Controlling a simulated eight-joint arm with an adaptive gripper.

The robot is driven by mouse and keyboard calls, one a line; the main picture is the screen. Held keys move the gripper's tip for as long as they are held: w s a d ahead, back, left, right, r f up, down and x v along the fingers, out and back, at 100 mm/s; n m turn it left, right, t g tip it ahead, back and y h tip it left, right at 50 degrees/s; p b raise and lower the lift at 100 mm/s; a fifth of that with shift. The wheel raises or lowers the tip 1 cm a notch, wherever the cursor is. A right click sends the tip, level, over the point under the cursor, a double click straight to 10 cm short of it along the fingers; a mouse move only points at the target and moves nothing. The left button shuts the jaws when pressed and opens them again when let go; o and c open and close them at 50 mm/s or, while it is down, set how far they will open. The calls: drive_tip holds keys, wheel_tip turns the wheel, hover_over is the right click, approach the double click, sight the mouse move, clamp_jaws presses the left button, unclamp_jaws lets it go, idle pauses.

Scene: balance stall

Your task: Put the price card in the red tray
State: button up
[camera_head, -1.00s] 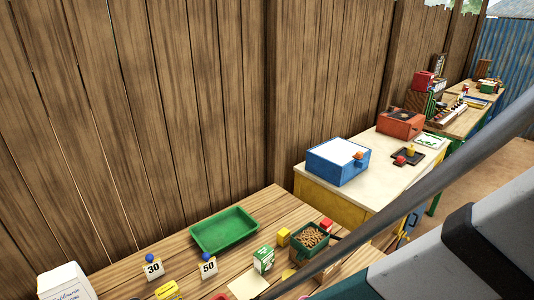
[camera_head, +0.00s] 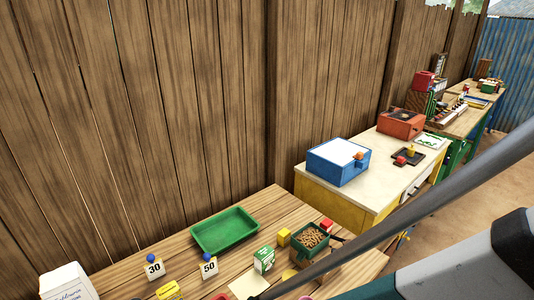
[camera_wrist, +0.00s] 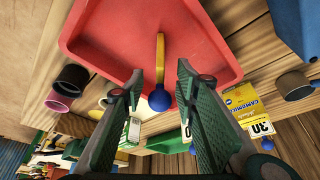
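In the wrist view, the red tray (camera_wrist: 110,25) fills the upper middle, beyond my fingertips. My gripper (camera_wrist: 160,78) is open, with its fingers apart. A yellow strip with a blue ball (camera_wrist: 160,101) at its near end shows between the fingers, with gaps on both sides; it overlaps the tray, and I cannot tell its height. A white price card marked 30 (camera_wrist: 261,128) shows at the lower right. In the head view, the 30 card (camera_head: 155,269) and a 50 card (camera_head: 209,268) stand upright, each topped by a blue ball.
A green tray (camera_head: 196,236) is behind the cards. A white box (camera_head: 66,283), a green-and-white carton (camera_head: 263,259) and a container of brown pieces (camera_head: 297,252) stand nearby. A dark cup (camera_wrist: 73,78) is left of the red tray. A wooden fence (camera_head: 150,120) closes the back.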

drive_tip(key=p+v, duration=0.2)
drive_tip(key=v, duration=0.8)
drive_tip(key=shift+r, duration=0.1)
idle(1.0)
drive_tip(key=w+d+r, duration=0.4)
drive_tip(key=w+d, duration=0.1)
drive_tip(key=d, duration=0.4)
drive_tip(key=w+d+r, duration=0.4)
drive_tip(key=d, duration=0.5)
drive_tip(key=d+r+t, duration=0.1)
drive_tip(key=d+r, duration=0.2)
drive_tip(key=d, duration=0.7)
drive_tip(key=d+r+t, duration=0.1)
drive_tip(key=d+r, duration=0.2)
drive_tip(key=d, duration=0.7)
drive_tip(key=shift+r+t, duration=0.3)
